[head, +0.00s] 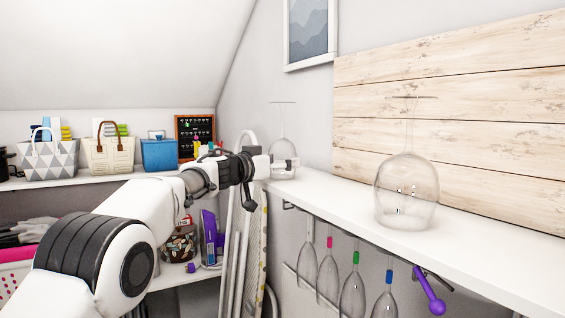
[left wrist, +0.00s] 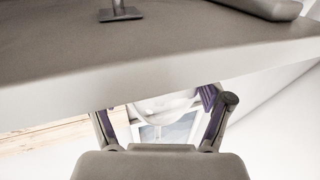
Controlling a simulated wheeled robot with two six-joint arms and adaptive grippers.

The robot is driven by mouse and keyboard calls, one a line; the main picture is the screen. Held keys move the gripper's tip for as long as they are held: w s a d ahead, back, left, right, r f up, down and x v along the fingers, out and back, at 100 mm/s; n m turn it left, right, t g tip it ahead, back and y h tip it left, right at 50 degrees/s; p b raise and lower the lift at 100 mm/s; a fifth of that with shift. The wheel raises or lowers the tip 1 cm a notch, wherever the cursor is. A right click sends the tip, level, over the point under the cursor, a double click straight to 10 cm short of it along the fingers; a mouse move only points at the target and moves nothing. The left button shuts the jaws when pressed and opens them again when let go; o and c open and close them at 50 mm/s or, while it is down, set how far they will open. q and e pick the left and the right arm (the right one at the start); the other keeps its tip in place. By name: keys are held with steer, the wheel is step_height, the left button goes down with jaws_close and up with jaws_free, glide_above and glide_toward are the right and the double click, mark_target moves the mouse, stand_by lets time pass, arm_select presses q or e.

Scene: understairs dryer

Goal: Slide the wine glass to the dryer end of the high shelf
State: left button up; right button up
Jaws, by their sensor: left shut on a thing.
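One clear wine glass (head: 282,124) stands upside down, foot up, at the far end of the high white shelf (head: 340,194), by the wall corner. My left gripper (head: 284,164) is at its bowl and shut on it, partly covering it. In the left wrist view my left gripper's fingers (left wrist: 164,116) lie on either side of the clear bowl (left wrist: 165,103). A second upside-down wine glass (head: 407,188) stands nearer on the shelf, apart from the gripper. I cannot make out a dryer. My right gripper is not in view.
The shelf between the two glasses is clear. Several glasses with coloured bands (head: 353,292) hang under it, beside a purple tool (head: 430,292). A wood-panelled wall (head: 480,130) backs the shelf. Bags (head: 110,152) and a blue box (head: 159,154) stand on the left shelf.

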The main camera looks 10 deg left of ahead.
arm_select(q)
steer(key=shift+w+a, duration=0.15)
steer(key=shift+w+a+f, duration=0.15)
steer(key=shift+w, duration=0.1)
steer(key=o, duration=1.2)
steer(key=shift+s, duration=0.15)
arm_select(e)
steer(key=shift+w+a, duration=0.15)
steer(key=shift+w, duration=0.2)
